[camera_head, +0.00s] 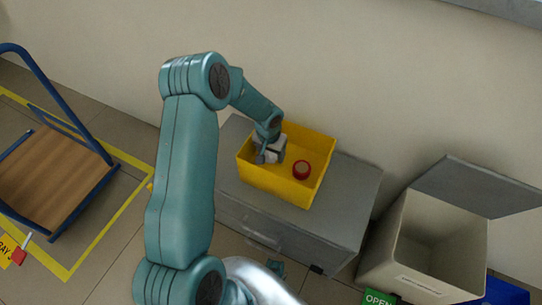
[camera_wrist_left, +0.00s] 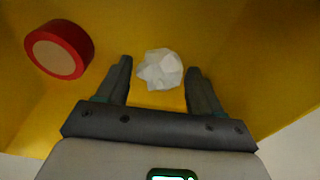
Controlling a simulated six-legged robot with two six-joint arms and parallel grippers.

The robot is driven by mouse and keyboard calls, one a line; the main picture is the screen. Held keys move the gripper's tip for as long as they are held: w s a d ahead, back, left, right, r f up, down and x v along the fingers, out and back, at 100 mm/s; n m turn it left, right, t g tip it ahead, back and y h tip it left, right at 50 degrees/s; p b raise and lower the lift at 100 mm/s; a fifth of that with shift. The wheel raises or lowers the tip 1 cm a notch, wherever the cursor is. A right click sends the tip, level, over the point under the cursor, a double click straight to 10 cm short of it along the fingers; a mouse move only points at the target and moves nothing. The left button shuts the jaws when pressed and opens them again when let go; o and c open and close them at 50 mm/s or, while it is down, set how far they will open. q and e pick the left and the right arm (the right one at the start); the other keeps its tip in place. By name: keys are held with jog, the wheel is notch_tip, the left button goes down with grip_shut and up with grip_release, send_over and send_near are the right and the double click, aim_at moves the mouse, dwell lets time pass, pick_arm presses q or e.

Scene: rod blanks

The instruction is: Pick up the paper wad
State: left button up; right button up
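The paper wad (camera_wrist_left: 160,69) is a small crumpled white lump on the yellow floor of the bin in the left wrist view. My left gripper (camera_wrist_left: 160,66) is open, with one dark finger on each side of the wad. Gaps show between the wad and both fingers, and its near side lies between the tips. In the head view my left gripper (camera_head: 269,155) reaches down into the yellow bin (camera_head: 285,188) at its left side. My right gripper is not in view.
A red roll (camera_head: 301,170) with a tan face lies in the bin beside the wad; it also shows in the left wrist view (camera_wrist_left: 60,50). The bin sits on a grey cabinet (camera_head: 350,190) against the wall. An open-lidded pale container (camera_head: 425,245) stands to the right.

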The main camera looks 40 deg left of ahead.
pick_arm(q)
jog(key=c, duration=0.6)
jog(key=shift+r, duration=0.1)
